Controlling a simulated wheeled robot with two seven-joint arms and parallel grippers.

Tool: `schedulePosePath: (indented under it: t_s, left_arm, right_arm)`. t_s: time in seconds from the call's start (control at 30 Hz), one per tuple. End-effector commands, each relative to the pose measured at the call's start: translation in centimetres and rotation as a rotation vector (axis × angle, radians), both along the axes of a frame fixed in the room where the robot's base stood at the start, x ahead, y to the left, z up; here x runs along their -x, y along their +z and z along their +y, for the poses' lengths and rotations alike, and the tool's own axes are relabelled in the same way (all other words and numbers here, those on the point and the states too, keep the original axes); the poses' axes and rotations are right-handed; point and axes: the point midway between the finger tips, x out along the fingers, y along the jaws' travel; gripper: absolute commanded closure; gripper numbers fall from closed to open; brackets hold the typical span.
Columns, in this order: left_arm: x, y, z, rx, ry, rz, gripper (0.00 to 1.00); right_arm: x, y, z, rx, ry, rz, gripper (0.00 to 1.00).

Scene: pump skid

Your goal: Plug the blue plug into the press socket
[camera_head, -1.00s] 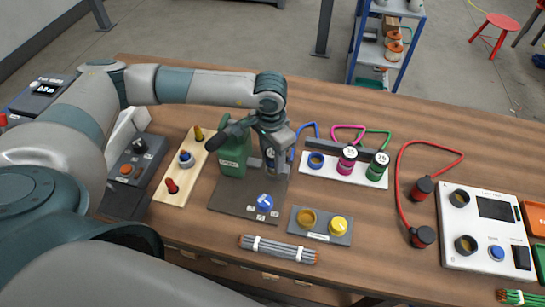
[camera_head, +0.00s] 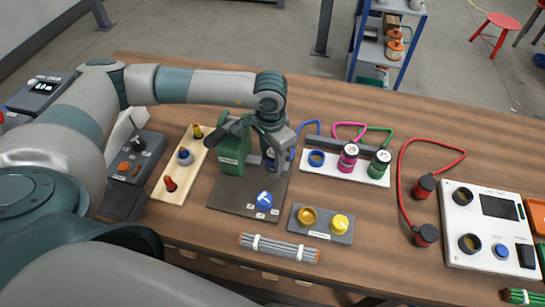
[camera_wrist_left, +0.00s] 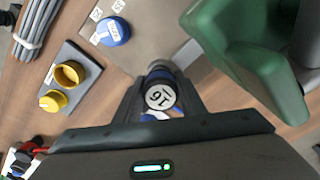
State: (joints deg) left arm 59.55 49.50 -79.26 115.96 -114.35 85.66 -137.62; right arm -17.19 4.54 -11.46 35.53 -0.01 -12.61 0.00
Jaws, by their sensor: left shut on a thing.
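My left gripper (camera_head: 273,158) is shut on the blue plug, close to the right side of the green press (camera_head: 230,153). In the left wrist view the blue plug (camera_wrist_left: 160,97) shows its round white face marked 16 between the fingers. The green press body (camera_wrist_left: 250,55) stands to its right. A blue cable (camera_head: 308,124) runs from the rail behind the plug panel toward the gripper. A grey cylindrical part (camera_wrist_left: 161,68) shows just beyond the plug; I cannot tell whether it is the press socket or whether the plug is seated. My right gripper is not in view.
A blue knob (camera_head: 264,199) sits on the press's base plate (camera_head: 231,199). A grey block (camera_head: 320,231) with two yellow parts and a cable bundle (camera_head: 278,247) lie in front. A white panel (camera_head: 330,172) with magenta and green plugs stands right. A tester box (camera_head: 490,232) is farther right.

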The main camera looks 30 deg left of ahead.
Motion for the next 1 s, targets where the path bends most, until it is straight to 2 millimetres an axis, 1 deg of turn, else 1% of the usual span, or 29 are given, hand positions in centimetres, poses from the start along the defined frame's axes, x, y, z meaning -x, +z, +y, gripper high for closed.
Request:
schedulePosePath:
  t_s: [0.53, 0.73, 0.77, 0.8, 0.83, 1.0]
  left_arm:
    - [-0.01, -0.79, 0.0, 0.0, 0.0, 0.0, 0.9]
    - [-0.01, -0.69, 0.01, 0.0, 0.0, 0.0, 0.9]
    - [-0.01, -0.69, 0.01, 0.0, 0.0, 0.0, 0.59]
    - [-0.01, -0.69, 0.01, 0.0, 0.0, 0.0, 0.49]
    - [0.0, -0.69, 0.01, 0.0, 0.0, 0.0, 0.42]
    - [-0.01, -0.69, 0.01, 0.0, 0.0, 0.0, 0.42]
  right_arm:
    - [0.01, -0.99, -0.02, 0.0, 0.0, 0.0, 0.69]
    - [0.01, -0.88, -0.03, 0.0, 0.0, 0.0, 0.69]
    - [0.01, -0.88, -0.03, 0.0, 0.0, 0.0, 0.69]
    - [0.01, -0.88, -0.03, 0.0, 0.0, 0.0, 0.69]
    - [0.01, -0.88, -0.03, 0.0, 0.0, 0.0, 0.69]
    - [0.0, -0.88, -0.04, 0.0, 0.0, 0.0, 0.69]
